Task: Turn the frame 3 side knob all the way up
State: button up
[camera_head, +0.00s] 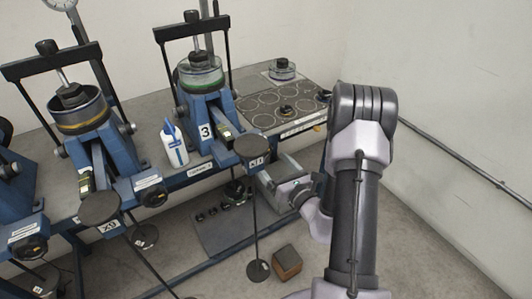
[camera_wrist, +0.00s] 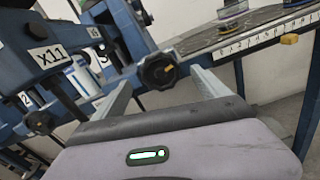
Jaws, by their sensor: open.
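Frame 3 (camera_head: 205,131) is the blue lever frame with the "3" plate, carrying a grey pot with a green band. Its black lever pad (camera_head: 250,147) hangs in front, with an "x11" label below. In the wrist view a black lobed side knob (camera_wrist: 158,70) sits on the blue frame beside the "x11" plate (camera_wrist: 48,57). My gripper (camera_wrist: 161,80) is open, with the knob showing between its fingers near the tips; I cannot tell whether they touch it. In the head view my gripper (camera_head: 279,170) is just right of the lever pad, and the knob is hidden.
A second lever frame (camera_head: 98,150) stands to the left, with its own side knob (camera_head: 155,197). A white bottle (camera_head: 174,145) stands between the frames. A plate with round recesses (camera_head: 268,98) lies at right. A brown block (camera_head: 287,262) is on the floor.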

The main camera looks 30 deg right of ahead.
aim_at(266, 156)
jog(key=shift+w+p, duration=0.45)
jog(key=shift+w, duration=1.45)
jog(key=c, duration=1.3)
jog(key=shift+m+p, duration=0.35)
jog(key=shift+m, duration=0.05)
jog(key=shift+c, duration=0.4)
jog(key=o, duration=1.4)
jog(key=s, duration=0.5)
jog(key=s+p, duration=0.1)
jog(key=s, duration=1.1)
jog(key=shift+s+d+p, duration=0.25)
jog(key=shift+p, duration=0.15)
